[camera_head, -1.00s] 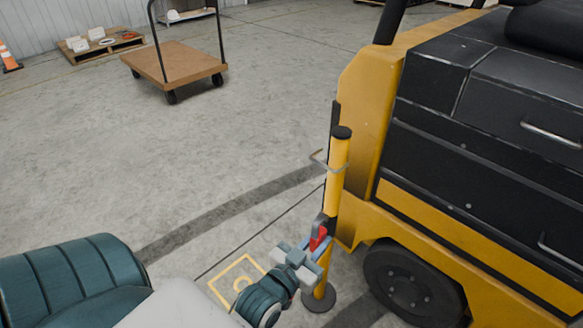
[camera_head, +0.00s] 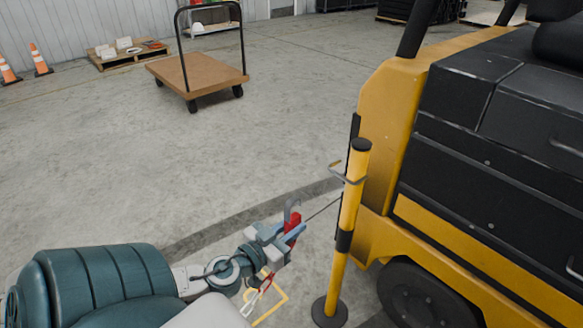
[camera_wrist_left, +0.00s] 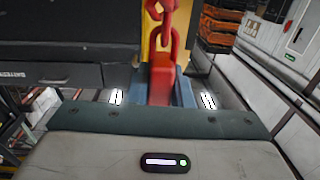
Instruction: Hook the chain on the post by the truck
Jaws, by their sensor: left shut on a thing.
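The post (camera_head: 348,222) is a yellow pole with a black cap, a black band and a round dark base, upright beside the yellow and black truck (camera_head: 375,120). A bent metal hook (camera_head: 346,178) sticks out near its top. In the left wrist view, red chain links (camera_wrist_left: 168,35) show beyond the blue fingers (camera_wrist_left: 168,90). My right gripper is not in view.
The truck's wheel (camera_head: 415,295) and body fill the right side, close behind the post. A flatbed cart (camera_head: 195,72), a pallet with boxes (camera_head: 125,55) and orange cones (camera_head: 40,60) stand far back. The floor between is clear.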

